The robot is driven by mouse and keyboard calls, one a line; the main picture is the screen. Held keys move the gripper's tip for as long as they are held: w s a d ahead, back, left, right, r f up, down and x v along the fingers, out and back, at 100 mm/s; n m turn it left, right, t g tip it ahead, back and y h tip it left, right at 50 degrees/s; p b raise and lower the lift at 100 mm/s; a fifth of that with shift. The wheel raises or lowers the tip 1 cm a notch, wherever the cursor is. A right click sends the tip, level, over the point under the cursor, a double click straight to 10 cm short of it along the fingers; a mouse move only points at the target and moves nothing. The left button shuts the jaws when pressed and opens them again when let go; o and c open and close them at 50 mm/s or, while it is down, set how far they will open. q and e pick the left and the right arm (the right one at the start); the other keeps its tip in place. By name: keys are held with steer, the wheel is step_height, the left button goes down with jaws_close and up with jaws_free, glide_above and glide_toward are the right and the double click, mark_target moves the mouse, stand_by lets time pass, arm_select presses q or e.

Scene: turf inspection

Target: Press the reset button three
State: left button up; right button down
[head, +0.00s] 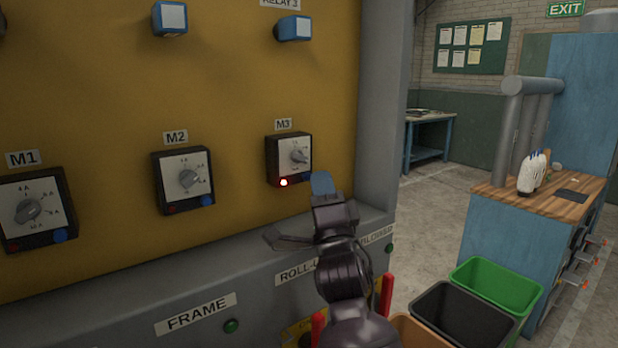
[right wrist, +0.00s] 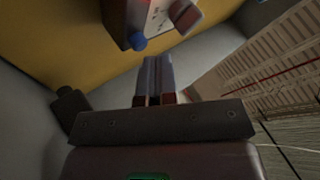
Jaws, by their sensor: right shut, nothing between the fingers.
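The M3 relay (head: 289,159) is a dark box with a white dial face on the yellow panel. A red light (head: 283,182) glows at its lower left. My left gripper is not in view.
Relays M2 (head: 183,180) and M1 (head: 37,209) sit to the left, with blue buttons and unlit red lights. A grey ledge with a FRAME label (head: 196,313) runs below. Green (head: 497,283) and black (head: 460,312) bins stand at lower right, near a blue workbench (head: 515,235).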

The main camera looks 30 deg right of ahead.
steer(key=shift+w+y, duration=0.25)
steer(key=shift+y, duration=0.05)
stand_by(0.5)
steer(key=shift+w+f, duration=0.1)
steer(key=shift+w, duration=0.15)
steer(key=shift+w+f, duration=0.15)
stand_by(0.7)
steer(key=shift+f, duration=0.15)
steer(key=shift+s+f, duration=0.15)
steer(key=shift+s, duration=0.35)
steer(key=shift+s+d, duration=0.1)
steer(key=shift+s, duration=0.35)
steer(key=shift+r, duration=0.2)
steer(key=shift+s+p, duration=0.1)
steer(key=shift+p, duration=0.2)
